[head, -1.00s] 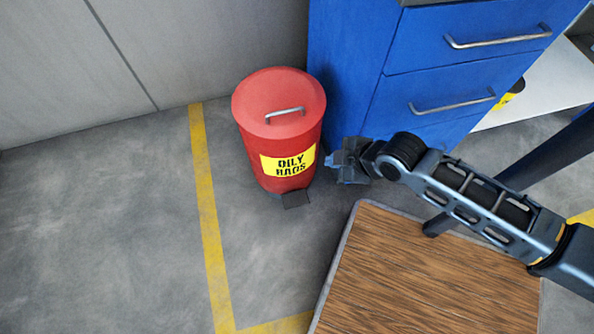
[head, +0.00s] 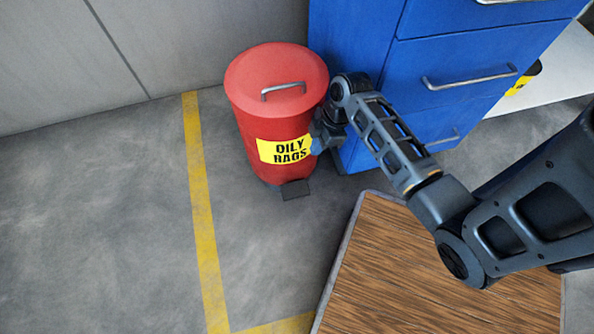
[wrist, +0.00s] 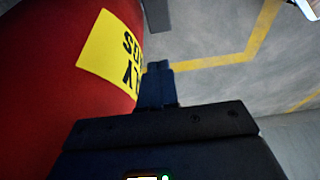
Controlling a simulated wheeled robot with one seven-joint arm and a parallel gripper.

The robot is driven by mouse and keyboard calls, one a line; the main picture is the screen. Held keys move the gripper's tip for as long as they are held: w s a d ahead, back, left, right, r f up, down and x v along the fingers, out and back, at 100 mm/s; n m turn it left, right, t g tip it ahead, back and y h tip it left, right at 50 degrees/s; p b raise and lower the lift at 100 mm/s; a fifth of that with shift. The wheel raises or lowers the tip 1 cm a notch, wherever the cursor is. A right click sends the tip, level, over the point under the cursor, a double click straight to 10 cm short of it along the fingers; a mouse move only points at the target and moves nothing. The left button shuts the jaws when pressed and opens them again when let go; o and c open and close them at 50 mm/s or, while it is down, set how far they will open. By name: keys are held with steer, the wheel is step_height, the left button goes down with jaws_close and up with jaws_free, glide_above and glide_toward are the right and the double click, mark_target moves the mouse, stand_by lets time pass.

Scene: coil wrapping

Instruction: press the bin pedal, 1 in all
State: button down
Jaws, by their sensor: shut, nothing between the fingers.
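The red bin (head: 250,125) with a yellow "OILY RAGS" label stands on the floor by the wall, its lid (head: 275,70) down. Its dark pedal (head: 295,190) sticks out at the bottom front, flat and untouched. My gripper (head: 316,145) is at the bin's right side, above the pedal and close to the label; in the head view I cannot tell whether it touches the bin. In the wrist view my fingers (wrist: 157,80) are together and empty, beside the red bin wall (wrist: 40,80). The dark pedal (wrist: 157,15) shows beyond the fingertips.
A blue drawer cabinet (head: 440,60) stands just right of the bin, close to my arm. A wood-topped platform (head: 410,270) lies in front, at lower right. A yellow floor line (head: 203,210) runs left of the bin. The floor before the pedal is clear.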

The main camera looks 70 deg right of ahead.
mark_target(295, 190)
steer(key=b+x, duration=0.3)
steer(key=x, duration=0.4)
steer(key=b+x, duration=0.3)
steer(key=x, duration=0.5)
steer(key=b+x, duration=0.3)
steer(key=x, duration=0.5)
steer(key=shift+s+d, duration=0.25)
steer(key=shift+s, duration=0.05)
steer(key=shift+f+b, duration=0.45)
steer(key=shift+f, duration=0.1)
